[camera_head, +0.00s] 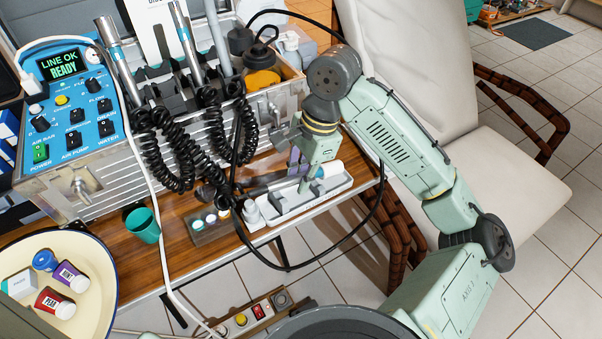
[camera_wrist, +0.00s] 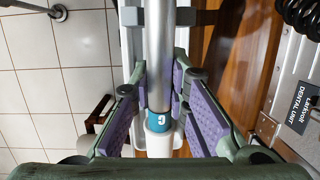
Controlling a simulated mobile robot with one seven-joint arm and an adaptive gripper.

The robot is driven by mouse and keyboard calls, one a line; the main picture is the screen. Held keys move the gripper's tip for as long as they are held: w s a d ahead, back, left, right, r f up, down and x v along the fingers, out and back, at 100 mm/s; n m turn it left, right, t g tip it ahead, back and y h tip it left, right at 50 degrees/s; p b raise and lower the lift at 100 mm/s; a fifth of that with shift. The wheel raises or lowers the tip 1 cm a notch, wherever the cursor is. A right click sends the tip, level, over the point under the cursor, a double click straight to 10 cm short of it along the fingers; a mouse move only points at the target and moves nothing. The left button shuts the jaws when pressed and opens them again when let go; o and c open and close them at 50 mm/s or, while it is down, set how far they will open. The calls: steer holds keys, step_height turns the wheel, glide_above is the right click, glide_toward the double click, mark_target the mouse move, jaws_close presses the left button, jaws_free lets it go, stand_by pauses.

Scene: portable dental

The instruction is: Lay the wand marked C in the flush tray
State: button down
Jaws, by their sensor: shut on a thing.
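The wand marked C (camera_wrist: 158,122) has a silver shaft, a blue band with a white letter and a white end. My gripper (camera_wrist: 160,78) is shut on it, with purple pads on both sides. In the head view my gripper (camera_head: 303,180) is over the white flush tray (camera_head: 287,210), and the wand's white end (camera_head: 331,168) shows to its right. The tray also shows behind the wand in the wrist view (camera_wrist: 132,50). The wand lies along the tray's length; I cannot tell whether it touches the tray. My gripper hides part of the wand.
Other wands (camera_head: 119,66) stand in the dental unit (camera_head: 75,110) with coiled black hoses (camera_head: 185,155). A loose black hose loops past the tray's front. A green cup (camera_head: 143,225) stands on the wooden table (camera_head: 178,207). The patient chair (camera_head: 480,135) is at the right.

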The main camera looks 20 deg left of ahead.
mark_target(303, 174)
steer(key=shift+f, duration=0.1)
stand_by(0.3)
steer(key=shift+f, duration=0.6)
steer(key=shift+f+p, duration=0.1)
steer(key=shift+p, duration=0.25)
steer(key=c, duration=1.5)
jaws_free()
steer(key=shift+o, duration=0.2)
steer(key=p+v, duration=0.5)
steer(key=p, duration=0.1)
steer(key=shift+r, duration=0.3)
steer(key=shift+p+v, duration=0.8)
steer(key=shift+v, duration=0.45)
